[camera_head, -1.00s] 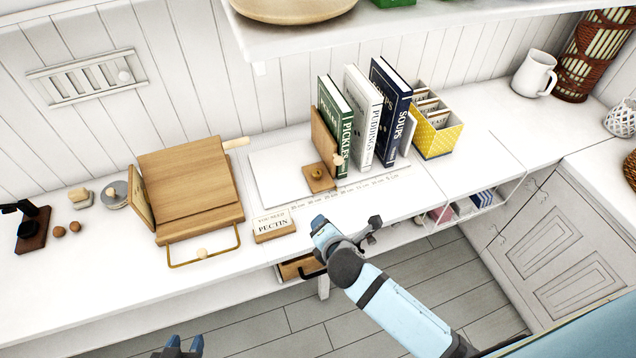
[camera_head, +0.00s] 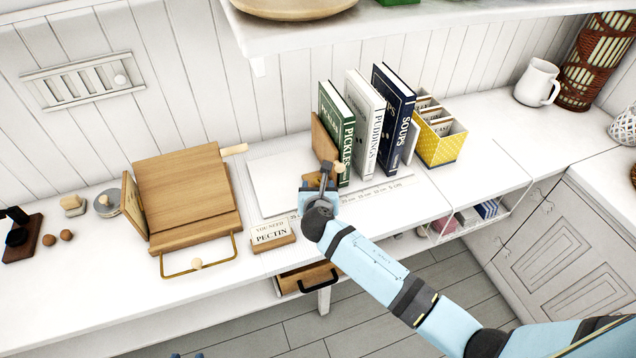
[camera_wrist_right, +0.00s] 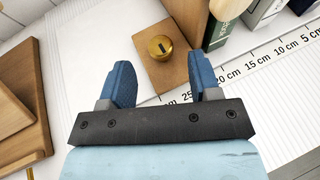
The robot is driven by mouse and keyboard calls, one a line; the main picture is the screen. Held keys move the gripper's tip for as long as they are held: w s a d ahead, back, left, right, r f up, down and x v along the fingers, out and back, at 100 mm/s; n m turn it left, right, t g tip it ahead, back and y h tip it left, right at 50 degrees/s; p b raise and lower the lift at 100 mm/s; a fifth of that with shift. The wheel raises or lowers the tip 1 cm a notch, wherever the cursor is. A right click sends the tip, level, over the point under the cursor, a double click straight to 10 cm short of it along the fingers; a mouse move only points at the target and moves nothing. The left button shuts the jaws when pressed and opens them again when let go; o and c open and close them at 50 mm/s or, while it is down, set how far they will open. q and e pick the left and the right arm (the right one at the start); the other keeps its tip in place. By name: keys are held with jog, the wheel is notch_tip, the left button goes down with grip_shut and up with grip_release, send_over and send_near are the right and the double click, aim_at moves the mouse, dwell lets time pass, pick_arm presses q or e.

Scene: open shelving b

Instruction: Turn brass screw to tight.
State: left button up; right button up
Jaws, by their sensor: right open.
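The brass screw (camera_wrist_right: 160,47) shows in the right wrist view as a round brass knob with a dark slot. It sits on a small wooden block (camera_wrist_right: 169,68) on the counter. My right gripper (camera_wrist_right: 166,82) is open, its two blue fingers spread just short of the screw, which lies between and beyond the fingertips. In the head view my right gripper (camera_head: 321,181) hides the screw and most of its block. My left gripper shows only as a small blue bit (camera_head: 187,356) at the bottom edge; its jaws cannot be made out.
An upright wooden bookend (camera_head: 324,140) and several books (camera_head: 368,130) stand close behind the block. A ruler strip (camera_wrist_right: 235,73) runs along the counter. A PECTIN sign (camera_head: 271,234) and a wooden stand (camera_head: 185,190) lie to the left. A drawer (camera_head: 310,279) is partly open below.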

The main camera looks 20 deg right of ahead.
aim_at(318, 179)
jog(key=shift+x, duration=1.8)
jog(key=c, duration=0.9)
